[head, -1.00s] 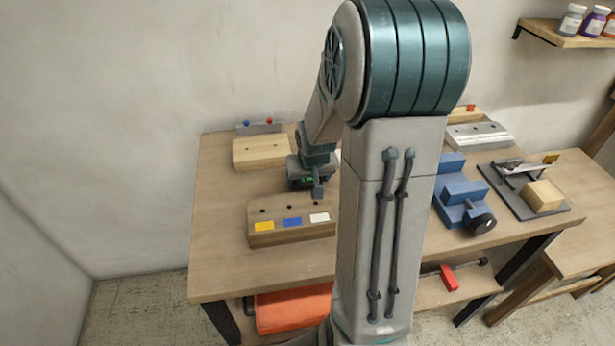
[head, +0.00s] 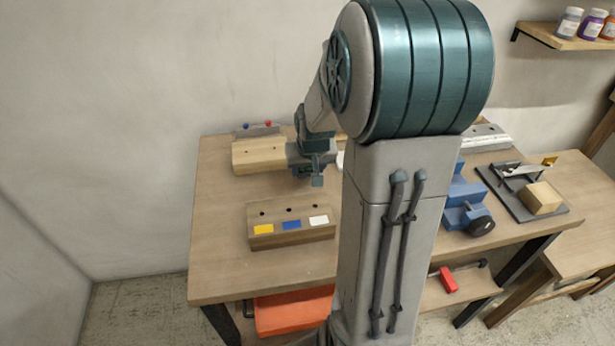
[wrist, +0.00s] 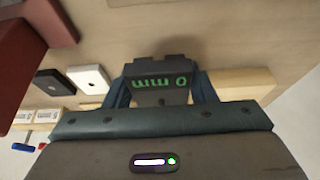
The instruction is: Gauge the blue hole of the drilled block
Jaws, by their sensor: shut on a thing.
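The drilled block (head: 290,237) is a long wooden block on the table. Its top has several dark holes in a row. Yellow (head: 263,230), blue (head: 291,225) and white (head: 319,221) labels mark its front edge, and the blue label is in the middle. My gripper (head: 316,166) is behind and above the block, clear of it. It is shut on a dark gauge (wrist: 158,88), whose green display appears upside down and reads 0 mm. The gauge's lower end (head: 317,181) hangs below the gripper. Its tip is not clear in the wrist view.
A second pale wooden block (head: 258,156) lies behind, at the left of my gripper. A grey rack (head: 256,131) with blue and red knobs stands behind it. A blue vise (head: 464,205) is at the right. The table's left side is clear.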

